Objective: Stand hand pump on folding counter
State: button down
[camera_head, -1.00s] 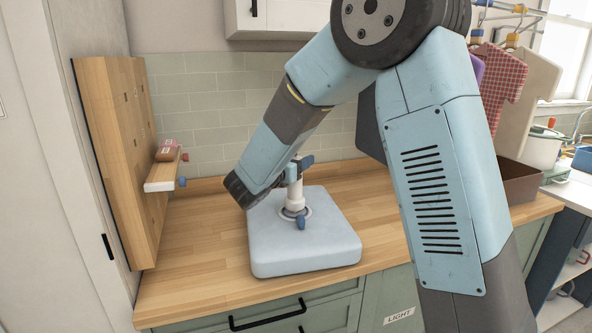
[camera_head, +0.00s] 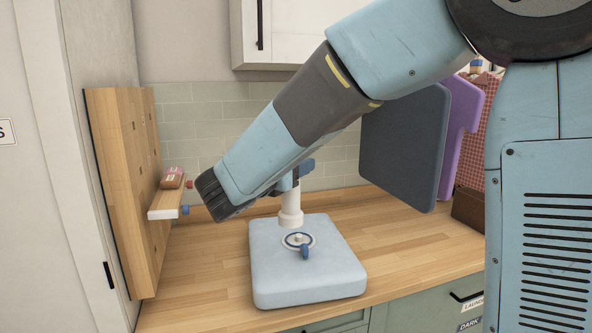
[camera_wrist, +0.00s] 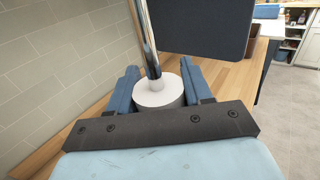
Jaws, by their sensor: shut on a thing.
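The hand pump (camera_head: 290,211) has a white cylinder with a wider collar at its lower end. My gripper (camera_head: 303,170) is shut on it and holds it upright, its lower end just above the valve of a pale blue puffy pack. In the wrist view the pump's white round top (camera_wrist: 158,97) and shiny metal rod (camera_wrist: 146,38) sit between the two blue fingers. My arm hides the pump's upper part in the head view. The folding counter (camera_head: 205,268) is a wooden worktop under the pack.
The pale blue pack (camera_head: 310,280) lies on the counter, with a round valve and blue tab (camera_head: 303,250) on top. A wooden pegboard (camera_head: 125,185) with a small shelf (camera_head: 164,206) stands at left. A dark panel (camera_head: 405,150) is at right. The counter left of the pack is clear.

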aim_at(391, 260)
jog(key=u, duration=0.05)
jog(key=k, duration=1)
jog(key=z, duration=0.05)
